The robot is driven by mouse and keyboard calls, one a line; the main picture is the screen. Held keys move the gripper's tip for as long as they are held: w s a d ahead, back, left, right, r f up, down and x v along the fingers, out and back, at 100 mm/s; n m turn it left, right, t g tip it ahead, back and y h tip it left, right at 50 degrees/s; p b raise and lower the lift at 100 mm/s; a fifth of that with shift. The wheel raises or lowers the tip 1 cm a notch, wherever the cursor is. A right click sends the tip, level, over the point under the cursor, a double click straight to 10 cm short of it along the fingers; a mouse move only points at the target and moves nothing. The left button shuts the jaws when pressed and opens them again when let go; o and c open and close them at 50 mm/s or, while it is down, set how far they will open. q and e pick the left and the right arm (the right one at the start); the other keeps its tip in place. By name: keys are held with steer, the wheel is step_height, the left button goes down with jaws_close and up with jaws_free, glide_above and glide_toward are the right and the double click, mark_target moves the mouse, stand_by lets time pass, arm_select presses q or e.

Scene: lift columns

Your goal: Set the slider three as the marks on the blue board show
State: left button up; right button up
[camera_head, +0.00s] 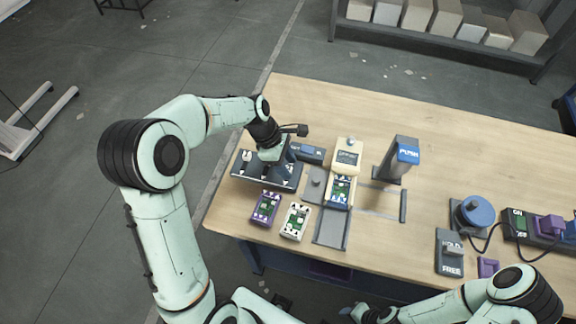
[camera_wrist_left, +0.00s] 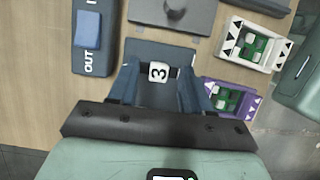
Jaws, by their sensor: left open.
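My left gripper (camera_head: 268,157) is over the dark slider panel (camera_head: 257,180) at the table's left side. In the left wrist view its open fingers (camera_wrist_left: 160,75) stand on either side of the white slider knob marked 3 (camera_wrist_left: 159,72), with a gap on both sides. The panel (camera_wrist_left: 150,48) shows behind the knob. The blue board (camera_head: 341,190) sits in a cream fixture (camera_head: 347,159); its marks are too small to read. My right gripper (camera_head: 366,314) is low at the bottom edge, and its jaws are unclear.
A purple board (camera_head: 266,208) and a white board (camera_head: 295,221) lie in front of the panel. A PUSH post (camera_head: 400,160), a blue knob (camera_head: 474,213) and a FREE lever unit (camera_head: 449,252) stand to the right.

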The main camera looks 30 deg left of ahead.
arm_select(q)
steer(key=shift+w+d+f, duration=0.1)
steer(key=shift+d+f, duration=0.1)
steer(key=shift+f, duration=0.35)
jaws_close()
steer(key=shift+s+d, duration=0.25)
steer(key=shift+s, duration=0.75)
jaws_free()
steer(key=shift+s, duration=0.1)
